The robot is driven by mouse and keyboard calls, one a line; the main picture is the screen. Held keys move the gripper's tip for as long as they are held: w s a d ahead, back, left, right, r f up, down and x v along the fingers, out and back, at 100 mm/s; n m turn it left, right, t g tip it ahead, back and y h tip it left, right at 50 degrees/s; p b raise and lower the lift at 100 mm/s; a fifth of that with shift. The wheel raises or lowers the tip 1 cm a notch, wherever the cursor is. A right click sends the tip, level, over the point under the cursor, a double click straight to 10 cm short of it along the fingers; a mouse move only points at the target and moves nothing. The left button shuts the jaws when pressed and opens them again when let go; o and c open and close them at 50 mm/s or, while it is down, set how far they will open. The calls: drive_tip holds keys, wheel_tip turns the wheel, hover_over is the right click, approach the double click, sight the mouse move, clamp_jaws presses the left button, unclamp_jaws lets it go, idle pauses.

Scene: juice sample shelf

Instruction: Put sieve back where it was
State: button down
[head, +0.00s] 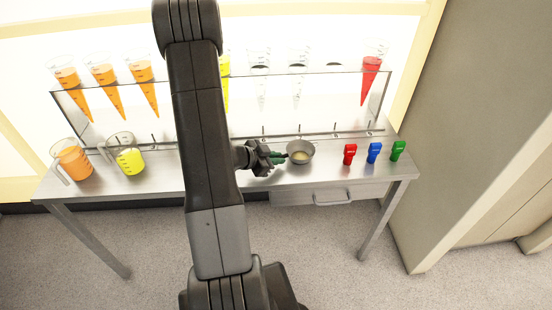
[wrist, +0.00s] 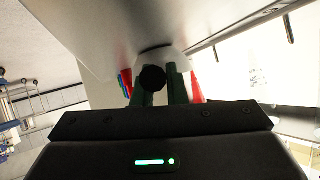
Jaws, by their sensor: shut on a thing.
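The sieve (head: 300,151) is a small grey round bowl-like strainer with a dark handle, in the head view just right of my gripper. My gripper (head: 276,157) is shut on its handle. The sieve is at the front edge of the steel table, above the drawer; I cannot tell whether it touches the tabletop. In the wrist view my gripper (wrist: 160,85) shows two dark green fingers around a round black handle end (wrist: 151,79). The sieve's pale bowl (wrist: 165,56) shows partly beyond the fingers.
The steel table (head: 230,178) holds an orange jug (head: 73,160) and a yellow jug (head: 129,160) at left. Behind, a clear rack (head: 330,105) holds several cone glasses, some filled, including a red one (head: 370,78).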

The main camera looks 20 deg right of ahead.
drive_tip(key=shift+f, duration=0.15)
drive_tip(key=c, duration=1.5)
unclamp_jaws()
drive_tip(key=shift+o, duration=0.2)
drive_tip(key=shift+r, duration=0.2)
drive_tip(key=shift+a+r, duration=0.15)
drive_tip(key=shift+a, duration=0.1)
drive_tip(key=v, duration=1.1)
drive_tip(key=shift+a+r+p, duration=0.15)
drive_tip(key=shift+p, duration=0.3)
drive_tip(key=shift+s, duration=0.1)
